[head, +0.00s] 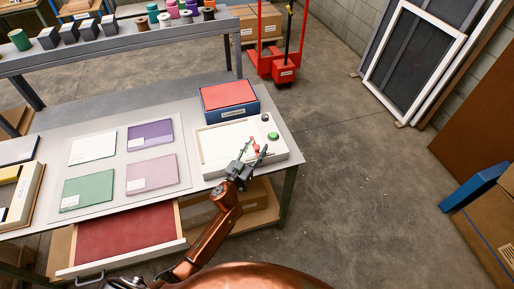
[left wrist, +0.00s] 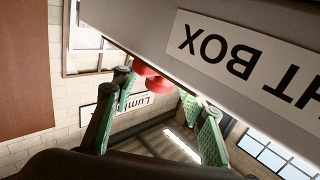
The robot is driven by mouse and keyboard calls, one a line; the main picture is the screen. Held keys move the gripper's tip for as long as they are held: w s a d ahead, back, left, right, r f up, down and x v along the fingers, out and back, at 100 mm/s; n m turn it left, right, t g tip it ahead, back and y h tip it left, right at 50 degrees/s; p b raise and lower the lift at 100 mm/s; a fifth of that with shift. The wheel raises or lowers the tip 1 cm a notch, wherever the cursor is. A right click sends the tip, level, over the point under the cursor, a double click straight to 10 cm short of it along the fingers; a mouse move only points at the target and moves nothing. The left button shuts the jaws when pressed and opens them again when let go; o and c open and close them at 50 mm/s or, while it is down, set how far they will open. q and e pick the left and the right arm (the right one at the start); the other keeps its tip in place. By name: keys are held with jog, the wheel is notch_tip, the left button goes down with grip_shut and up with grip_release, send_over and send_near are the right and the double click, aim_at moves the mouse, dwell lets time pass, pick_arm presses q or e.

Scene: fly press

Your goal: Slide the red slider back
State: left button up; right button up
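The red slider (head: 254,146) is on the top of the white light box (head: 212,152) at the table's right end. In the left wrist view the red slider (left wrist: 158,84) shows as a red knob at the edge of the box with the upside-down label (left wrist: 235,52). My left gripper (head: 250,158) is over the front part of the box, beside the slider. In the left wrist view its green-padded fingers (left wrist: 165,115) are spread wide, with the red knob beyond them, nearer the left finger. Contact cannot be told. My right gripper does not show.
A green button (head: 273,136) and a black knob (head: 265,117) are on the same box. A blue box with a red top (head: 229,97) stands behind it. Coloured panels (head: 151,173) lie to the left. An open red-lined drawer (head: 125,232) juts out in front.

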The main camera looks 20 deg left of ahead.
pick_arm(q)
jog(key=shift+w, duration=0.1)
jog(key=c, duration=0.7)
grip_shut()
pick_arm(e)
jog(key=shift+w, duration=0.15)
